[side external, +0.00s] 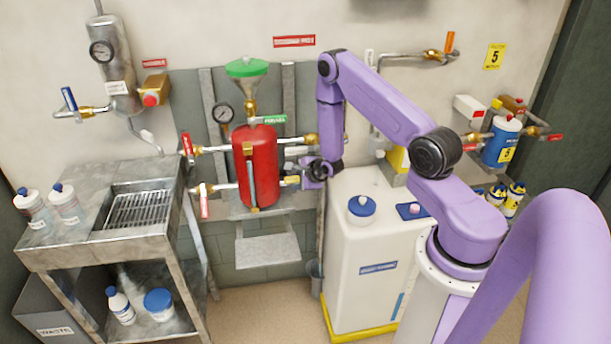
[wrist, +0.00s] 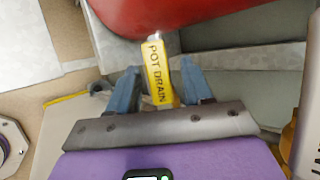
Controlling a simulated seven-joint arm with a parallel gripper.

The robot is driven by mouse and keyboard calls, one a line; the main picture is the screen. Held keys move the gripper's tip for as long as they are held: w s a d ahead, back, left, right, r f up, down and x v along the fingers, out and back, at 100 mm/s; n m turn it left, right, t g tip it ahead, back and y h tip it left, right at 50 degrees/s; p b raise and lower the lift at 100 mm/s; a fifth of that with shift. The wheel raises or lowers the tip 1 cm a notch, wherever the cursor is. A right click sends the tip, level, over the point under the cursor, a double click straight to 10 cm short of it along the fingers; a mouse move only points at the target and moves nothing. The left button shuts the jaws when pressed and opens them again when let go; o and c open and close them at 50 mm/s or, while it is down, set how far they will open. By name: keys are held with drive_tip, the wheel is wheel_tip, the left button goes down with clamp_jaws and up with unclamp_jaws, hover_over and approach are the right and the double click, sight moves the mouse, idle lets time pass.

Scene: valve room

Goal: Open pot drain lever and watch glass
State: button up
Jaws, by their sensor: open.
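The red pot (side external: 258,150) hangs on the wall frame under a green funnel; its rounded underside (wrist: 180,14) fills the top of the wrist view. The yellow lever marked POT DRAIN (wrist: 158,72) reaches down between the two blue fingers of my gripper (wrist: 160,88). My gripper is open, with a finger on each side of the lever and a visible gap to both. In the side view my gripper (side external: 306,178) is at the pot's lower right. A slim upright tube (side external: 250,172), which looks like a glass, runs down the pot's front.
A white tank (side external: 360,240) with a blue cap stands right of the pot, close under my arm. A grey step (side external: 268,249) is below the pot. Red-handled valves (side external: 187,149) are on its left. A metal sink bench (side external: 100,245) stands further left.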

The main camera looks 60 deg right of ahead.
drive_tip(key=v, duration=1.1)
drive_tip(key=shift+s+r, duration=0.1)
drive_tip(key=shift+r, duration=0.05)
drive_tip(key=s+a+r+n+g+y, duration=0.2)
drive_tip(key=a+r+n, duration=0.2)
drive_tip(key=a+n, duration=0.55)
drive_tip(key=s+a+r+n+g+y, duration=0.2)
drive_tip(key=a+r+n+y, duration=0.15)
drive_tip(key=a+n, duration=0.6)
drive_tip(key=s+a+r+n+g+h, duration=0.1)
drive_tip(key=s+a+r+n+g, duration=0.1)
drive_tip(key=s+r+n, duration=0.3)
drive_tip(key=s+a+r+n+g+h, duration=0.1)
drive_tip(key=s+r+n, duration=0.5)
drive_tip(key=s+n, duration=0.8)
drive_tip(key=s+a+g, duration=0.1)
drive_tip(key=s+g, duration=0.1)
drive_tip(key=s, duration=0.1)
